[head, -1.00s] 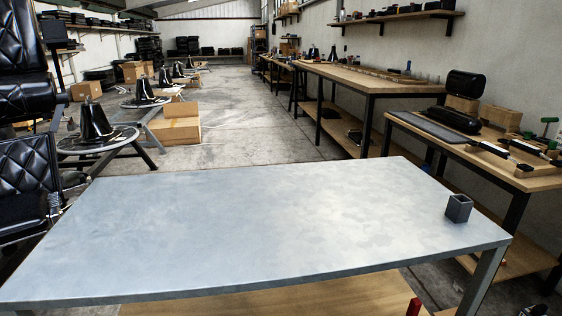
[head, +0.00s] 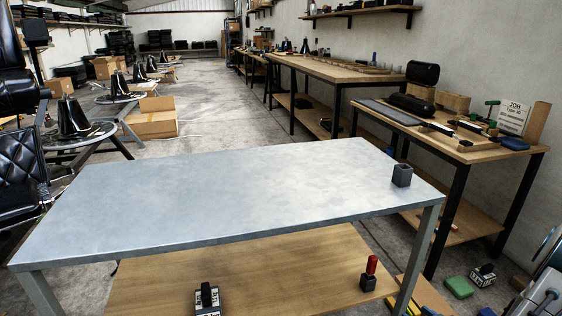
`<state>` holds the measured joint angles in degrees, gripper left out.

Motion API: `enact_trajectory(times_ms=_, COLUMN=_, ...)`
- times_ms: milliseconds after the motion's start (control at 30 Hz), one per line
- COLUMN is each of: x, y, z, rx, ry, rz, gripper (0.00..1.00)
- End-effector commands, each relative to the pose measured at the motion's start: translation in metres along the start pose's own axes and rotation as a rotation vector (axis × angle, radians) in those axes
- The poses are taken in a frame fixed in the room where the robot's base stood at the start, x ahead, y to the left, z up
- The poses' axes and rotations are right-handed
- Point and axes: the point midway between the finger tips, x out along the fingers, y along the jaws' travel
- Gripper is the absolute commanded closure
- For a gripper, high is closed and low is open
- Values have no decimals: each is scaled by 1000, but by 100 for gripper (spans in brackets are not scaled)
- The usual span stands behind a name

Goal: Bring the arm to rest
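My gripper and arm are not clearly in view. The head view shows a grey metal table (head: 215,195) in front of me, its top bare apart from a small dark open-topped square cup (head: 402,175) near its right end.
A lower wooden shelf (head: 235,275) holds a red-topped dark item (head: 369,274) and a black-and-white block (head: 207,298). A workbench (head: 455,150) with tools stands at right. A green block (head: 459,287) lies on the floor. Black barber chairs (head: 18,165) stand at left. A grey machine-like shape (head: 540,290) shows at lower right.

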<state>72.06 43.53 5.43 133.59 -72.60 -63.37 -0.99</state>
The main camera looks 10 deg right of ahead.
Motion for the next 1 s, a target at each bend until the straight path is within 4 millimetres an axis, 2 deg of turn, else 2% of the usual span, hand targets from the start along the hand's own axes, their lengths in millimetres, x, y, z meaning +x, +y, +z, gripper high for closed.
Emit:
enact_trajectory(times_ms=33, x=-1, y=0, z=-13, rx=-15, ry=-23, rz=3, gripper=51)
enact_trajectory(times_ms=233, x=1, y=3, z=-47, rx=-64, ry=-127, rz=34, gripper=51)
enact_trajectory(times_ms=367, x=0, y=3, z=-80, rx=-102, ry=-208, rz=65, gripper=51)
enact_trajectory(times_ms=467, x=-3, y=2, z=-118, rx=-135, ry=-284, rz=100, gripper=51)
enact_trajectory(times_ms=667, x=-22, y=-17, z=-214, rx=-180, ry=-448, rz=193, gripper=51)
enact_trajectory(times_ms=867, x=-57, y=-57, z=-306, rx=-163, ry=-573, rz=268, gripper=51)
enact_trajectory(times_ms=1000, x=-90, y=-96, z=-364, rx=-119, ry=-644, rz=289, gripper=51)
